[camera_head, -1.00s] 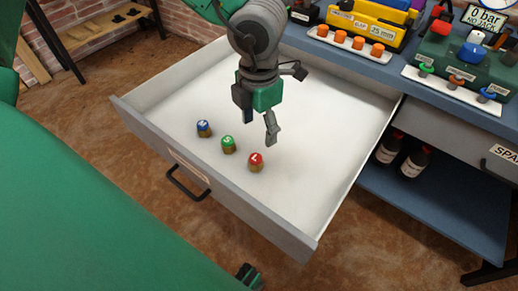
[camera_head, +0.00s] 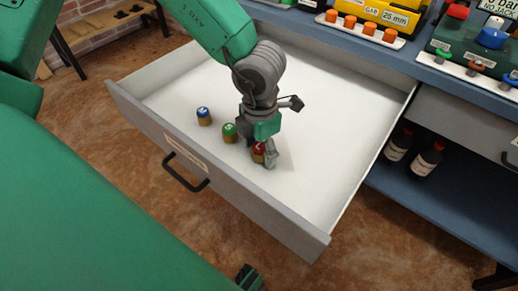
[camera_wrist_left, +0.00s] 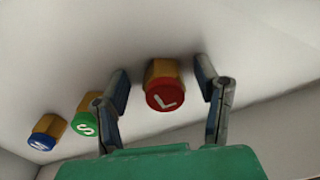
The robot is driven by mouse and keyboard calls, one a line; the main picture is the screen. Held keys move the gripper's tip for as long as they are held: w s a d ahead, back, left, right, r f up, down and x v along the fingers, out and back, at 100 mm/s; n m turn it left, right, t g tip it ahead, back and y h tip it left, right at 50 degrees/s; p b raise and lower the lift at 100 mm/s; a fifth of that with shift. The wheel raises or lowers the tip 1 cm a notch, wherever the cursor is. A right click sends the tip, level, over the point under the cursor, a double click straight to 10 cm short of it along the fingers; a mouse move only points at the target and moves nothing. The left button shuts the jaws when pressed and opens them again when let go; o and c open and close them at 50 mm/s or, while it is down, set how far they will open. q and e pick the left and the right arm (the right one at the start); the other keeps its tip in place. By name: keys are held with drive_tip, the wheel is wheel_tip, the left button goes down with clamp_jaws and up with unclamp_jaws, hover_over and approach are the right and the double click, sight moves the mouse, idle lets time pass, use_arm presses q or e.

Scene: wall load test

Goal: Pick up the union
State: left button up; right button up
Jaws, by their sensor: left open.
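Three brass unions with coloured caps stand in a row in the open white drawer (camera_head: 330,130). The blue-capped union (camera_head: 203,116) is at the left, and the green-capped union (camera_head: 230,133) is in the middle. The red-capped union (camera_head: 258,152), at the right, is partly hidden by my left gripper (camera_head: 261,157). In the left wrist view the red-capped union (camera_wrist_left: 164,88), marked L, lies between the open fingers of my left gripper (camera_wrist_left: 163,92), with gaps on both sides. The green-capped union (camera_wrist_left: 84,120) is outside the left finger. The blue-capped union (camera_wrist_left: 45,135) is farther left.
The drawer's front wall with its black handle (camera_head: 186,172) is close to the unions. A bench above holds a yellow gap block (camera_head: 380,20), orange caps (camera_head: 367,28) and a green valve box (camera_head: 470,40). Dark bottles (camera_head: 424,160) stand on the shelf at right. The drawer's right part is empty.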

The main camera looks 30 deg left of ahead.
sight(261, 145)
use_arm(q)
drive_tip(key=shift+d+r, duration=0.1)
drive_tip(key=c, duration=1.3)
wheel_tip(261, 145, up, 10)
drive_tip(key=p, duration=0.4)
drive_tip(key=shift+p, duration=0.4)
